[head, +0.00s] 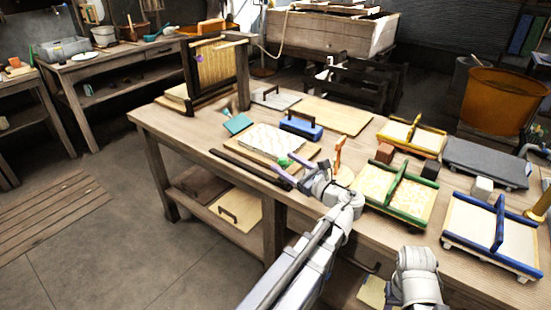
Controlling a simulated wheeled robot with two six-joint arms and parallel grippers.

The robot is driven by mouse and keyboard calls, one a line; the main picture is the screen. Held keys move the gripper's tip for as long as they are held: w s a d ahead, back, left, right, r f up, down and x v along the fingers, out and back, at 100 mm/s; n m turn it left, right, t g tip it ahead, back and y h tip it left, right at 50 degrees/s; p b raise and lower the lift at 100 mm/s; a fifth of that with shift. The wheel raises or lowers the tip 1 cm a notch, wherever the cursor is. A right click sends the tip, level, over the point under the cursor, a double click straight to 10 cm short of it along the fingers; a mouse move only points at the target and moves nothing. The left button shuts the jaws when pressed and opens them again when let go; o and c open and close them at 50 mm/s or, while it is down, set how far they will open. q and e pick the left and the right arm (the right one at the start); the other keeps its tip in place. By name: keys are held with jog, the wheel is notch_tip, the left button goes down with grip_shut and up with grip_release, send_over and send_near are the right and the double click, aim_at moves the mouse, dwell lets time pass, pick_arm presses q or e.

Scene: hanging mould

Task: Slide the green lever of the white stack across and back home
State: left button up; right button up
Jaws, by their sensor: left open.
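The white stack (262,137) is a pale patterned sheet on a wooden board, lying on the long workbench. A small green lever (283,162) shows at its front right edge. My left gripper (284,172) is open, with its fingers reaching toward the lever from the right. The lever appears close to the fingertips; I cannot tell whether they touch it. My right arm shows at the bottom right, but its gripper is not in view.
Dark rails (250,168) lie along the bench's front edge. An orange upright tool (339,155) stands right of the gripper. Green-framed (397,193) and blue-framed (497,232) trays stand farther right.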

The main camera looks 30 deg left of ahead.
pick_arm(q)
jog(key=shift+x, duration=2.5)
jog(key=shift+c, duration=0.2)
grip_shut()
